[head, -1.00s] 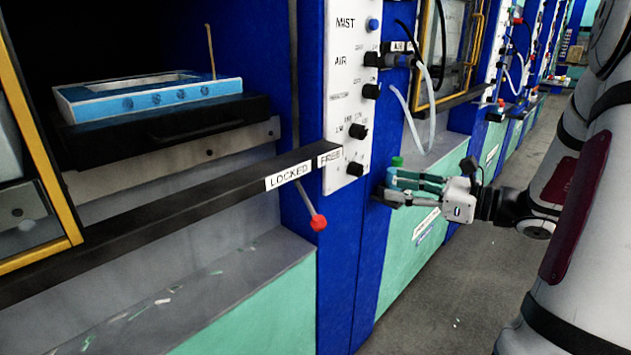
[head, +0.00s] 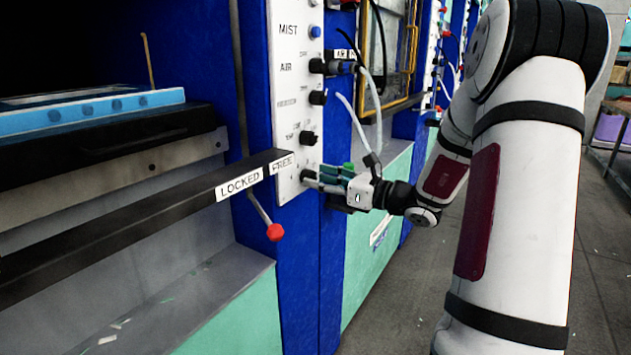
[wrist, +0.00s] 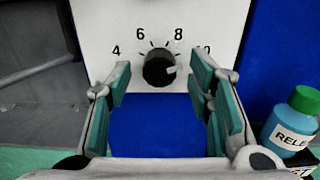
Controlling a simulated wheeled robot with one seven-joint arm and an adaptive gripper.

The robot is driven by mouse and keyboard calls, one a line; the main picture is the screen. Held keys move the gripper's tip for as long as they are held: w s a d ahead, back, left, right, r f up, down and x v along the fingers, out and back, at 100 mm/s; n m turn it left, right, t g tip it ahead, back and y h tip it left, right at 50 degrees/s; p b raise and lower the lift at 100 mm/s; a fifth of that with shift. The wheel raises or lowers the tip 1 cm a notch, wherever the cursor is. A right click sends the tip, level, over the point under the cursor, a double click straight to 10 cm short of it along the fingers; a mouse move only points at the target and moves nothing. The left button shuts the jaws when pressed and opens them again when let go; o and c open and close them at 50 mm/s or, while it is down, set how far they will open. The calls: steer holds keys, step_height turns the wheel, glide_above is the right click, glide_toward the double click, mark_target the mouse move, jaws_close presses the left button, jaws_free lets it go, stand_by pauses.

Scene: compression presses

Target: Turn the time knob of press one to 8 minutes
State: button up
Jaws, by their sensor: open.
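The time knob (wrist: 158,67) is black with a pale pointer mark, on a white panel (wrist: 103,24) with the numbers 4, 6, 8 and 10. The mark points right and slightly down, past the 8 and near or just below the 10. In the head view the panel (head: 288,60) stands on the blue post, and its lowest knob (head: 307,174) is partly hidden by my fingers. My gripper (head: 320,180) is open at that knob. In the wrist view my gripper's green-padded fingers (wrist: 160,82) stand on either side of the knob, with gaps; I see no contact.
A bottle with a green cap (wrist: 305,98) stands right of my fingers. The dark LOCKED/FREE bar (head: 222,188) and a red-tipped lever (head: 274,232) lie left of the panel. Other knobs (head: 308,138) and hoses are above. The floor at right is open.

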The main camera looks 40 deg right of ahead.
steer(key=shift+x, duration=0.85)
steer(key=shift+c, duration=0.2)
jaws_close()
steer(key=shift+n+b, duration=0.3)
steer(key=n+b, duration=0.8)
steer(key=shift+a+f, duration=0.15)
steer(key=shift+b, duration=0.4)
